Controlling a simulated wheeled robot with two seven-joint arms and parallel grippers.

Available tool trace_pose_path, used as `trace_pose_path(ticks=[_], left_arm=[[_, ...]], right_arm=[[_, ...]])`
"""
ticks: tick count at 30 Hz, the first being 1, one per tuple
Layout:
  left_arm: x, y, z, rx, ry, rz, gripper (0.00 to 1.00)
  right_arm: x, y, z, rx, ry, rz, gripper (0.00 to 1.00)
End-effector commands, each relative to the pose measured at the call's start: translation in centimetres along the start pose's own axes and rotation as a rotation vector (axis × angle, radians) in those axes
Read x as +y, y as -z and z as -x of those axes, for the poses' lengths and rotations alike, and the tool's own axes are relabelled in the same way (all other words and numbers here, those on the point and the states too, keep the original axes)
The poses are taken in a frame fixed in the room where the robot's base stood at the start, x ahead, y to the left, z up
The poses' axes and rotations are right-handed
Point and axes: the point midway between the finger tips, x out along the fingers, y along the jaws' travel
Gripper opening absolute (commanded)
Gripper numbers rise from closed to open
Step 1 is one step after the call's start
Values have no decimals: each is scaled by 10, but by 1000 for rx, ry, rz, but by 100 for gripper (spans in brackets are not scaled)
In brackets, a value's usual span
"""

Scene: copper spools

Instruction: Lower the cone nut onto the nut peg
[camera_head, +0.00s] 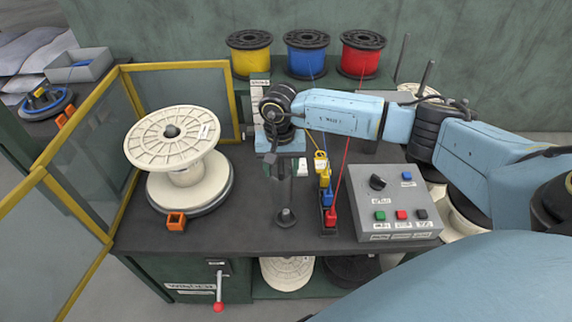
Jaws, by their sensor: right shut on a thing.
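My right gripper (284,201) points straight down over the middle of the bench, its arm coming in from the right. It is shut on the dark grey cone nut (286,216), which sits at the fingertips with its wide end down, low over the dark bench top. The nut peg cannot be made out; it may be hidden under or behind the nut and fingers. I cannot tell whether the nut touches the peg or bench. My left gripper is not in view.
A large cream spool (170,150) stands left on a round base, with an orange block (176,221) in front. A grey button box (395,205) and a row of yellow, blue and red clips (328,196) stand right. A yellow-framed guard (100,249) borders the left.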

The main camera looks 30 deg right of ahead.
Motion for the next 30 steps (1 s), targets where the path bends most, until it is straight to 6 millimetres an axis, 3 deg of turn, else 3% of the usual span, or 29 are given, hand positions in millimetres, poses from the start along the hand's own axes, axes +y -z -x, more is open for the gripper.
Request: trace_pose_path(ticks=[4, 13, 30], left_arm=[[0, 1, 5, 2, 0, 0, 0], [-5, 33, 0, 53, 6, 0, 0], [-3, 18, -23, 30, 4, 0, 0]], right_arm=[[12, 3, -19, 1, 4, -11, 0], [13, 4, -31, 3, 5, -9, 0], [13, 4, -65, 3, 5, -10, 0]])
